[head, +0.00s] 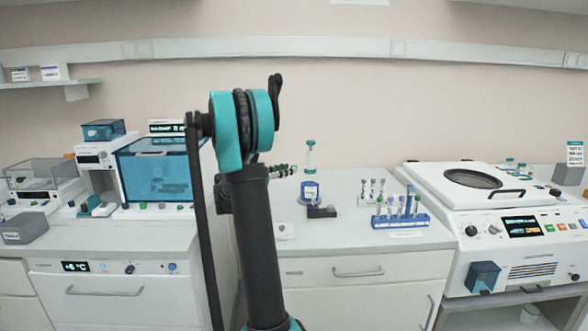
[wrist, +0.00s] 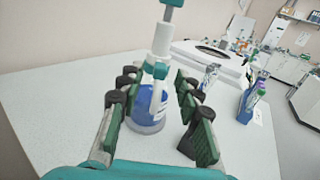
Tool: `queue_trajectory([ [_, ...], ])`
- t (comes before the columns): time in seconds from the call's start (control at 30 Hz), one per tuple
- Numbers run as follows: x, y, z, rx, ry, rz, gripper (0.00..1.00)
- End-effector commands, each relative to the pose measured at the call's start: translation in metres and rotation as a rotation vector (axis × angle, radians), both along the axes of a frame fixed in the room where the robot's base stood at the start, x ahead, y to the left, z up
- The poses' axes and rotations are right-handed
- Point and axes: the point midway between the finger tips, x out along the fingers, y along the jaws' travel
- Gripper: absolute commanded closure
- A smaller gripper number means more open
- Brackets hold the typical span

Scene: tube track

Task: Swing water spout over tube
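A dispenser with a white and teal upright body (head: 310,157) stands on a blue bottle (head: 309,190) on the middle bench. In the wrist view the white pump body (wrist: 161,40), a teal collar (wrist: 154,69) and the blue bottle (wrist: 149,104) lie straight ahead. I cannot clearly make out the spout. My gripper (wrist: 158,84) is open, its fingers on either side of the dispenser in the picture; contact cannot be told. In the head view my gripper (head: 287,170) is partly hidden by my arm. A black block (head: 321,211) stands in front of the bottle. I cannot tell whether it holds a tube.
A blue rack with several capped tubes (head: 401,221) stands to the right, with a smaller tube stand (head: 372,192) behind it. A white centrifuge-like machine (head: 498,197) is further right. A blue-windowed device (head: 158,174) is at left. The bench (head: 345,240) front is mostly clear.

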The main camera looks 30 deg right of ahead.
Motion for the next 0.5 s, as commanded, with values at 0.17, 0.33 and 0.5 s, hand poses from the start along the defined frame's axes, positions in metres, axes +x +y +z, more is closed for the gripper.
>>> queue_trajectory([
  [0.17, 0.001, -0.027, 0.0, 0.0, 0.0, -0.002, 0.66],
  [0.33, 0.002, -0.038, 0.0, 0.0, 0.0, 0.0, 0.66],
  [0.5, 0.002, -0.041, 0.0, 0.0, 0.0, 0.0, 0.66],
])
